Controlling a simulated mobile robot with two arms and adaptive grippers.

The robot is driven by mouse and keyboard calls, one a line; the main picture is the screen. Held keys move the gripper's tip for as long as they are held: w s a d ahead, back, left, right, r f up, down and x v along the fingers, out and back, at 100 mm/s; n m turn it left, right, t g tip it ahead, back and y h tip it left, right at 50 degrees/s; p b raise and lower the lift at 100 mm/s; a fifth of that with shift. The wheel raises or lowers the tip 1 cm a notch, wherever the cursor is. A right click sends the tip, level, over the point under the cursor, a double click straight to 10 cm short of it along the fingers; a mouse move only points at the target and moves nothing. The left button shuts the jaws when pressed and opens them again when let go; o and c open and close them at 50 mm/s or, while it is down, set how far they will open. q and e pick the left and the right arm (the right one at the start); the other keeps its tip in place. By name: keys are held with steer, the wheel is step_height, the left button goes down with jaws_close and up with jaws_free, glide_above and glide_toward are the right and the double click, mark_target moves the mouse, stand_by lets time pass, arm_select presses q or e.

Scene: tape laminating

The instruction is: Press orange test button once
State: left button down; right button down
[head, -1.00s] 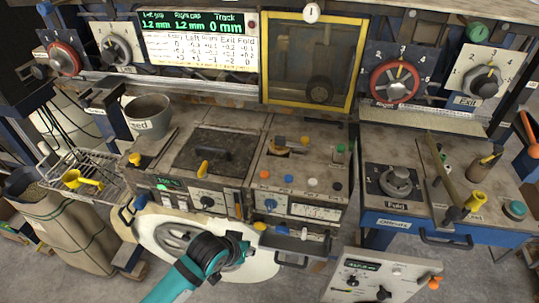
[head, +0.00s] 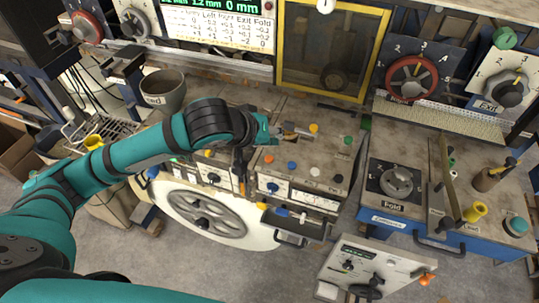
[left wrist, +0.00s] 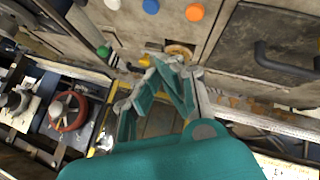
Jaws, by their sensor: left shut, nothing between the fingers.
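The orange test button (head: 269,158) is the leftmost in a row of coloured buttons on the middle console. It also shows at the top of the left wrist view (left wrist: 194,11), uncovered. My left gripper (head: 300,135) is above the console's back part, behind and to the right of the orange button in the head view. My right gripper is not in view.
Blue (head: 292,165), white (head: 315,171) and black buttons share the row. A dark plate with a handle (left wrist: 268,45) lies beside this panel. A yellow-framed window (head: 333,50) rises behind.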

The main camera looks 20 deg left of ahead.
mark_target(267, 157)
arm_select(q)
steer(key=r, duration=0.1)
steer(key=w+a+r+n, duration=0.1)
steer(key=a+r, duration=0.1)
steer(key=shift+w+a+n, duration=0.1)
steer(key=shift+w+n, duration=0.15)
steer(key=shift+n, duration=0.15)
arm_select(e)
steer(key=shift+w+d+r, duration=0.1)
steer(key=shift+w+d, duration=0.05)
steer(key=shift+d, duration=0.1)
arm_select(q)
steer(key=shift+f, duration=0.1)
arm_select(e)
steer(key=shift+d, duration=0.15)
